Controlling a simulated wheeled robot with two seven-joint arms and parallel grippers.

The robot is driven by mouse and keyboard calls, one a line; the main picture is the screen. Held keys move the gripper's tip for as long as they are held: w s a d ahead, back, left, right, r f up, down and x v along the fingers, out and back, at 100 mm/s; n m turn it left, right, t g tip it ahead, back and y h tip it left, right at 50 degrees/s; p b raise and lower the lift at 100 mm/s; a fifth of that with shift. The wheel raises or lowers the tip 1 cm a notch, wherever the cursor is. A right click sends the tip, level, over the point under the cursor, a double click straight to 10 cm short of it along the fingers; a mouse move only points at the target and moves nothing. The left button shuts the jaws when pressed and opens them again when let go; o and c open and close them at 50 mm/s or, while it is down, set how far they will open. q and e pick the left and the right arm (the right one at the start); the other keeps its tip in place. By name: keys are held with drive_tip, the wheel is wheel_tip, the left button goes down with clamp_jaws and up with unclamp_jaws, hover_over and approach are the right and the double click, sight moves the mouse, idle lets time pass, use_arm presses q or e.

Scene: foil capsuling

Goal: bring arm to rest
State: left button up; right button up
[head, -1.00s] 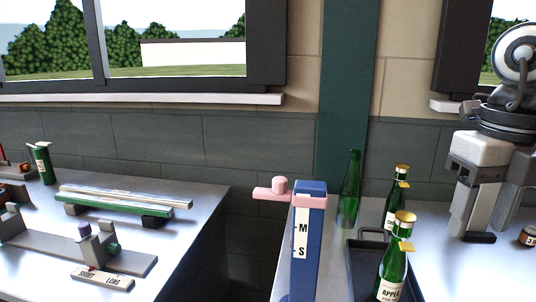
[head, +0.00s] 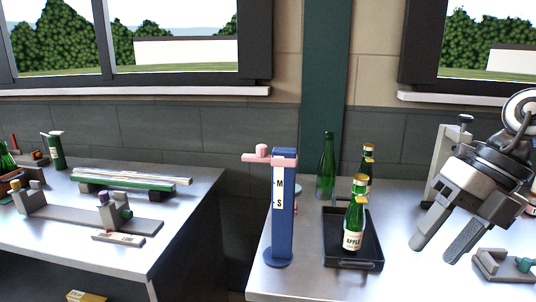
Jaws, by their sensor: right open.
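My right gripper (head: 446,236) is at the right of the head view, above the right-hand metal table (head: 400,278). Its two grey fingers point down and are spread apart with nothing between them. It is to the right of the black tray (head: 378,262) and apart from it. My left gripper is out of view. A green bottle with a gold top and an apple label (head: 352,238) stands upright in the tray. Another gold-topped bottle (head: 369,158) stands behind it, partly hidden. A green bottle without a gold top (head: 326,168) stands behind the tray.
A blue post marked M and S (head: 284,228) with a pink arm stands left of the tray. A grey fixture (head: 500,266) is close to the right gripper. A gap separates the tables.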

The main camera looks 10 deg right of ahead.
drive_tip(key=w+a+f+m+t+y, duration=0.1)
drive_tip(key=w+f+m+t+y, duration=0.1)
drive_tip(key=f+m+t, duration=0.65)
drive_tip(key=w+a+f+m+t+y, duration=0.1)
drive_tip(key=f+m+t+y, duration=0.1)
drive_tip(key=f+m+t, duration=0.65)
drive_tip(key=s+a+f+m+g+h, duration=0.3)
drive_tip(key=s+a+f+m, duration=0.2)
drive_tip(key=f, duration=0.4)
drive_tip(key=s+a+f+m+g+h, duration=0.3)
drive_tip(key=a+f+m, duration=0.4)
drive_tip(key=f+m, duration=0.3)
drive_tip(key=shift+s+a+f+g, duration=0.2)
drive_tip(key=shift+s+g, duration=0.4)
drive_tip(key=shift+s, duration=0.6)
